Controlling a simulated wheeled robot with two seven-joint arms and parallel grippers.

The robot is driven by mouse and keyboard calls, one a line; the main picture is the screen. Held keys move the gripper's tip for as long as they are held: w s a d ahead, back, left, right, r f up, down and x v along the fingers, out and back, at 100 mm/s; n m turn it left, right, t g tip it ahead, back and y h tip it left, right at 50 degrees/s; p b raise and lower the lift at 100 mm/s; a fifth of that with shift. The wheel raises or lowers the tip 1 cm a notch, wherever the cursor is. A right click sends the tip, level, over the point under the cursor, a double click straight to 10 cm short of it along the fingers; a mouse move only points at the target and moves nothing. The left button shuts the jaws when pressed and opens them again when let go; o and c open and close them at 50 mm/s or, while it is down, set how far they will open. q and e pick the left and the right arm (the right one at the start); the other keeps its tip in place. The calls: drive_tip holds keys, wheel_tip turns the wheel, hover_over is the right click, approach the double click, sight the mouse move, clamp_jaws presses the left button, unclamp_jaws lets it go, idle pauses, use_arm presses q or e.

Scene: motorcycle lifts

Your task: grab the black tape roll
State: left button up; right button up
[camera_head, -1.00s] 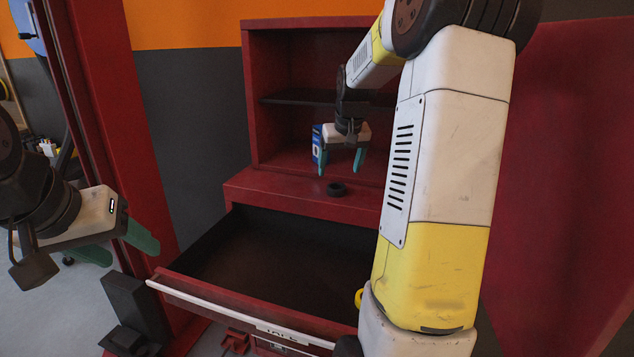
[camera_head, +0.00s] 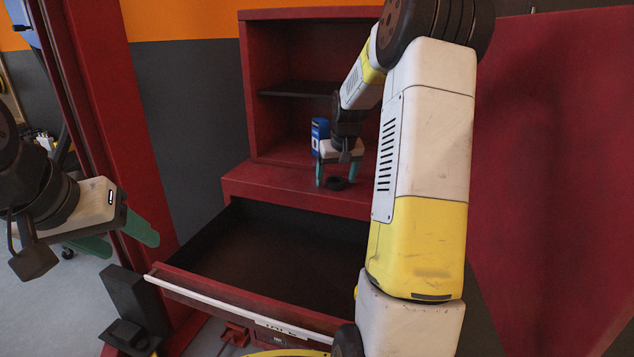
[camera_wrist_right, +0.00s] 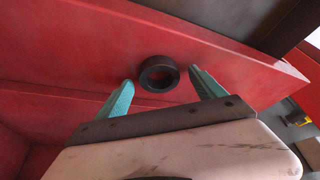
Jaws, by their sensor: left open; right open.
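The black tape roll (camera_head: 336,184) lies flat on the red ledge of the cabinet above the open drawer. In the right wrist view the tape roll (camera_wrist_right: 158,74) shows as a black ring a little beyond my fingertips, roughly between them. My right gripper (camera_head: 337,180) is open, pointing down, with its two teal fingers on either side of the tape roll in the head view; it also shows in the right wrist view (camera_wrist_right: 160,88). I cannot tell whether the fingers touch the roll. My left gripper (camera_head: 124,242) is open and empty at the left, away from the cabinet.
Below the ledge, the open drawer (camera_head: 270,250) looks empty. A red post (camera_head: 110,130) stands at the left.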

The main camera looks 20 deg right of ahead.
drive_tip(key=c, duration=1.5)
drive_tip(key=shift+o, duration=0.2)
drive_tip(key=shift+r, duration=0.1)
